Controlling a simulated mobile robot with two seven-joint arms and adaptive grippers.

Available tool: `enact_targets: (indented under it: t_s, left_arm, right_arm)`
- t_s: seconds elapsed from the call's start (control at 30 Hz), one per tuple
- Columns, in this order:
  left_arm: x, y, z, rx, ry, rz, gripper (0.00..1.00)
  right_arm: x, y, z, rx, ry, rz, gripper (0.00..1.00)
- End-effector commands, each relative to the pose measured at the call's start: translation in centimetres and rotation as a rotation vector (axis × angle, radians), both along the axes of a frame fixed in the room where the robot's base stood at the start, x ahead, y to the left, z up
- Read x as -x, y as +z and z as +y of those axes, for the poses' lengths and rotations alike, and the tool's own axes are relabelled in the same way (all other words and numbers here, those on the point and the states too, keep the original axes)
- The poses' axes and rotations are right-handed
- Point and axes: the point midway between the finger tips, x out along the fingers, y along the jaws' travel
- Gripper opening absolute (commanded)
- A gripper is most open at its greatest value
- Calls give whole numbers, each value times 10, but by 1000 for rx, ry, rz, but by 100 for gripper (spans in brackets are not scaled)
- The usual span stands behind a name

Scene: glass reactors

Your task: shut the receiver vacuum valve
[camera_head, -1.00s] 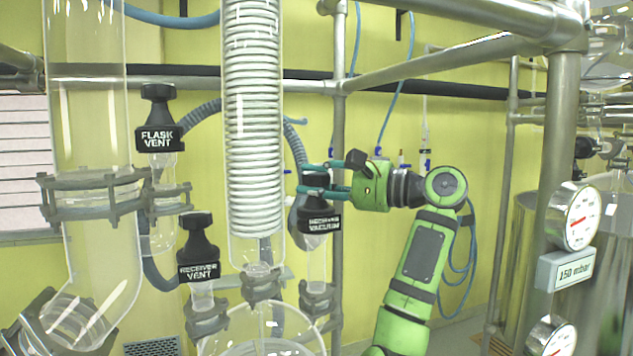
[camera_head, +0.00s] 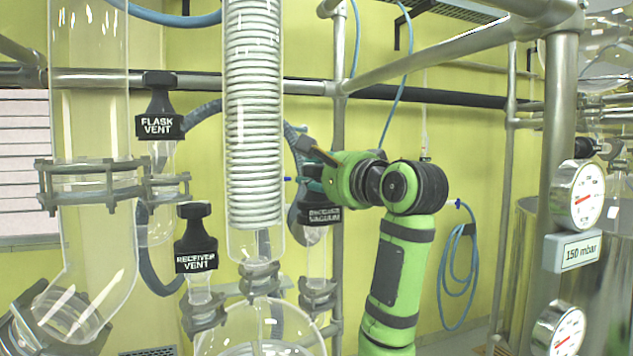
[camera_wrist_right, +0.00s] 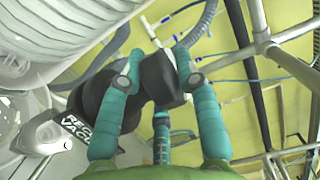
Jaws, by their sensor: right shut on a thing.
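The black receiver vacuum valve (camera_head: 318,214) stands on a glass neck just right of the coil condenser; its label is partly covered by my gripper. My right gripper (camera_head: 305,172) reaches it from the right, its fingers at the top of the valve. In the right wrist view the teal fingers (camera_wrist_right: 160,82) are closed on the black handle of the valve (camera_wrist_right: 158,78), one finger on each side. The label (camera_wrist_right: 78,128) shows tilted at the lower left there. My left gripper is not in view.
The coil condenser (camera_head: 254,120) stands close left of the valve. The receiver vent valve (camera_head: 196,240) and flask vent valve (camera_head: 160,122) are farther left. A steel frame post (camera_head: 338,180) runs behind my gripper. Pressure gauges (camera_head: 578,194) are at the right.

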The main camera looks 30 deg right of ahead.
Motion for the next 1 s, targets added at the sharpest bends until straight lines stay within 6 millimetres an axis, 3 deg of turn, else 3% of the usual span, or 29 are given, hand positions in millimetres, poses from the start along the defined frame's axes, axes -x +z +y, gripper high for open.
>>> enact_targets:
  t_s: [0.5, 1.0]
  left_arm:
    - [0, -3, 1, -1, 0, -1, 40]
    - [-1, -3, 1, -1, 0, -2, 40]
  right_arm:
    - [0, 2, 1, -2, -408, -4, 0]
    - [1, 2, -1, 0, -540, -5, 0]
